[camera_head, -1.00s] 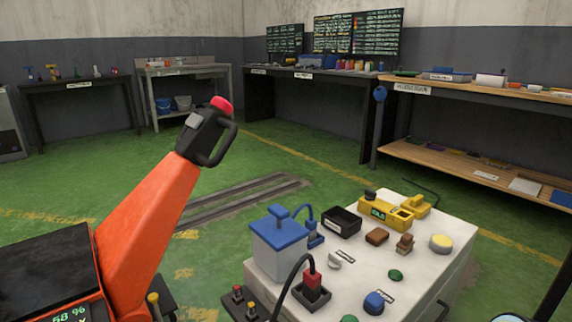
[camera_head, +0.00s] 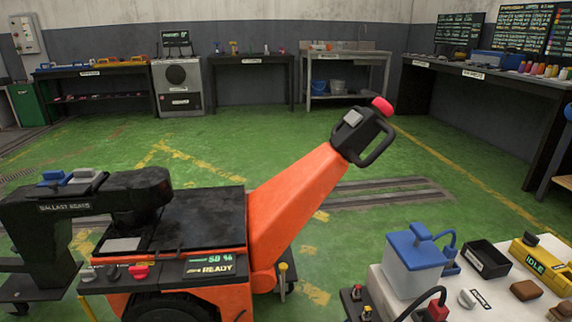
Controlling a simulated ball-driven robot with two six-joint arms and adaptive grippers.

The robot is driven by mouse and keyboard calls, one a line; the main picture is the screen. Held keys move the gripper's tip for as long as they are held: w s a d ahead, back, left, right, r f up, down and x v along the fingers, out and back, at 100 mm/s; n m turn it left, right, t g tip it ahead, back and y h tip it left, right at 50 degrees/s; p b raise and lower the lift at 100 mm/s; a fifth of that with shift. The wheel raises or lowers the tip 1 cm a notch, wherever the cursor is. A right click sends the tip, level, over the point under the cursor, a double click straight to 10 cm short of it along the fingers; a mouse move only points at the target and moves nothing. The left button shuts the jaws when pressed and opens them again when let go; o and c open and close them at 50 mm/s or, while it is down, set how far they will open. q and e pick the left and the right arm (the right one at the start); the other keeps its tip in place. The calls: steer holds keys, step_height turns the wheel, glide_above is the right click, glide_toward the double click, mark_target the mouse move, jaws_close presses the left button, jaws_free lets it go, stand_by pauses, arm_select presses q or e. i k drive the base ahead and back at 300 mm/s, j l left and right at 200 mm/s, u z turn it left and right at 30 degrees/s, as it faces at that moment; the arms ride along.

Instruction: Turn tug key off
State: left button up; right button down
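The orange tug (camera_head: 292,205) stands in the middle, with a black tiller head (camera_head: 362,135) topped by a red button (camera_head: 382,106). Its rear deck carries a small display (camera_head: 210,265) reading about 58 % and READY. On the panel left of the display are a red knob-like part (camera_head: 139,271) and small grey parts (camera_head: 88,274). They are too small for me to tell which is the key or how it is turned. Neither of my grippers is in view.
A black structure labelled BALLAST SEATS (camera_head: 75,208) stands against the tug's left side. A white-topped cart (camera_head: 400,294) with a blue-lidded box (camera_head: 415,252) and a yellow IDLE device (camera_head: 540,264) is at lower right. Green floor behind the tug is largely open.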

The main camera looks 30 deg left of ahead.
mark_target(88, 275)
steer(key=u, duration=1.75)
